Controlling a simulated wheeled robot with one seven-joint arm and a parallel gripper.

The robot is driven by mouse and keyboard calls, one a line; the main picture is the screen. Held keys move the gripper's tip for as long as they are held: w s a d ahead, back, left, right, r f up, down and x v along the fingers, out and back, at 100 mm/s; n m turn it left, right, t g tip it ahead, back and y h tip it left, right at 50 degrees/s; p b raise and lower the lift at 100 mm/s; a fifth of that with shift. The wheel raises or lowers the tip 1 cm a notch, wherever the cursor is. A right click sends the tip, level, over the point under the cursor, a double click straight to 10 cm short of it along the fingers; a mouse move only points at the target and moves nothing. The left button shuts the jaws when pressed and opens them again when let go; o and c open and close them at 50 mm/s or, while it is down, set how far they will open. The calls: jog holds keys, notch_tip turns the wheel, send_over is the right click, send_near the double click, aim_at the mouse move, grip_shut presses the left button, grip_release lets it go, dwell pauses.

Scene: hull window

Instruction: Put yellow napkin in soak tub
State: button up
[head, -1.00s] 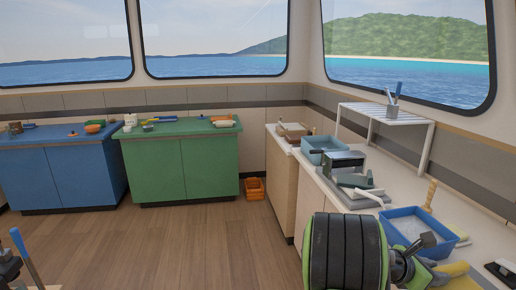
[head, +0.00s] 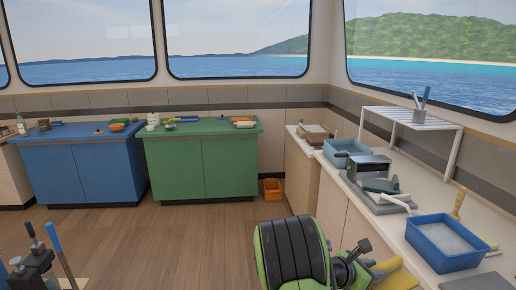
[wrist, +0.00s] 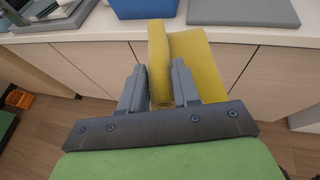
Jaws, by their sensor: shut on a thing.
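My gripper (wrist: 159,72) is shut on the yellow napkin (wrist: 190,68), which sticks out past the fingertips in the wrist view. In the head view the napkin (head: 391,272) shows beside my gripper (head: 377,270), partly hidden by it. The napkin is in front of the counter's cabinet face. The blue soak tub (head: 430,257), with pale foamy water in it, stands on the right counter, to the right of my gripper. Its lower part also shows at the top of the wrist view (wrist: 143,9). The napkin is outside the tub.
A grey slab (wrist: 243,12) lies right of the tub. A wooden-handled brush (head: 458,203) and a yellow-tipped tool (head: 490,243) are by the tub. A second, teal-blue tub (head: 345,160) and a white rack (head: 412,117) stand farther back.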

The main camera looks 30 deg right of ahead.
jog(key=w+a+f+n+t+p, duration=0.1)
jog(key=w+a+f+n+t, duration=0.15)
jog(key=w+a, duration=0.5)
jog(key=w+a+f+n+t+p, duration=0.1)
jog(key=w+a+f+n+t, duration=0.3)
jog(key=a, duration=0.7)
jog(key=w+a+f+n+t+y, duration=0.1)
jog(key=a, duration=0.8)
jog(key=w+a+n+t+y+p, duration=0.1)
jog(key=a+t, duration=0.1)
jog(key=a, duration=0.7)
jog(key=shift+w+a+f+y+p, duration=0.15)
jog(key=shift+w+f+y+p, duration=0.1)
jog(key=shift+f+y+p, duration=0.1)
jog(key=shift+n, duration=0.35)
jog(key=shift+t, duration=0.25)
